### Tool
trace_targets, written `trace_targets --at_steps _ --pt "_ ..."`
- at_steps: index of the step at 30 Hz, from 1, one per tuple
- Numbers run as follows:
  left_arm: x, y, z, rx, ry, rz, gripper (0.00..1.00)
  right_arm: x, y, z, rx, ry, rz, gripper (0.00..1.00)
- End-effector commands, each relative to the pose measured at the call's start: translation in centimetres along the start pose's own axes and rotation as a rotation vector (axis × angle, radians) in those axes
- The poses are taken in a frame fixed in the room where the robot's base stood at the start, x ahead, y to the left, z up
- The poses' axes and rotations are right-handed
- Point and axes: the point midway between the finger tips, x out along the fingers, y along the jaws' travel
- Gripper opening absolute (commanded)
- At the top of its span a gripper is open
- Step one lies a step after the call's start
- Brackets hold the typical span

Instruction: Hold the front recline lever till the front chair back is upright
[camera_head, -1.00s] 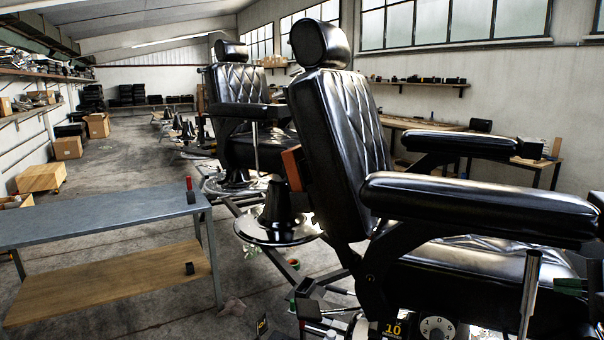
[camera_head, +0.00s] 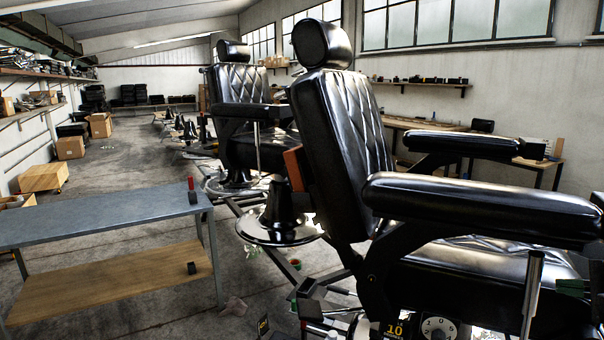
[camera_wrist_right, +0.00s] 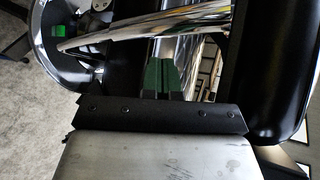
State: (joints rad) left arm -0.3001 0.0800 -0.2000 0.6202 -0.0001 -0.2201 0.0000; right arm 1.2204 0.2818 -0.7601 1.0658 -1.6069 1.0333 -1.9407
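The front chair (camera_head: 485,205) is black leather, and its quilted back (camera_head: 345,150) leans a little backward, toward the left of the picture. A chrome rod, apparently the recline lever (camera_head: 530,295), stands at the near side of the seat below the armrest. My right gripper (camera_head: 572,287) shows only as green fingertips at the right edge, apart from the rod in the picture. In the right wrist view, its green fingers (camera_wrist_right: 162,78) lie side by side and look shut, with nothing seen between them. A chrome bar (camera_wrist_right: 150,32) crosses just beyond their tips. My left gripper is not in view.
The near armrest (camera_head: 480,205) overhangs the rod. A second black chair (camera_head: 240,110) stands behind. A grey-topped table (camera_head: 100,220) stands at the left. Small clutter lies under the front chair. Open concrete floor (camera_head: 120,170) runs into the back left.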

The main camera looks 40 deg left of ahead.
Motion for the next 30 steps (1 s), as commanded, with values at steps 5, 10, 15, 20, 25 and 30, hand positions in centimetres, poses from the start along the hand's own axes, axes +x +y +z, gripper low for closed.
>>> trace_targets --at_steps 5,10,15,20,25,30 --pt "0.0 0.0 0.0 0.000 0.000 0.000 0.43 0.0 0.0 0.0 0.000 0.000 0.000 0.00" --pt "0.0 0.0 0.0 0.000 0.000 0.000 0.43 0.1 0.0 0.0 0.000 0.000 0.000 0.00" --pt "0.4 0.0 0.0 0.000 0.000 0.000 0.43 0.7 0.1 0.6 -0.002 -0.001 0.001 0.00" --pt "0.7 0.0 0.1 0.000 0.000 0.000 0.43 1.3 0.1 1.2 -0.002 -0.001 0.000 0.00" --pt "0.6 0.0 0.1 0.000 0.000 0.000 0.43 1.3 0.0 1.2 -0.001 -0.001 0.000 0.00" --pt "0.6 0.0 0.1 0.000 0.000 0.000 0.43 1.4 0.1 1.2 -0.001 -0.001 0.000 0.00"
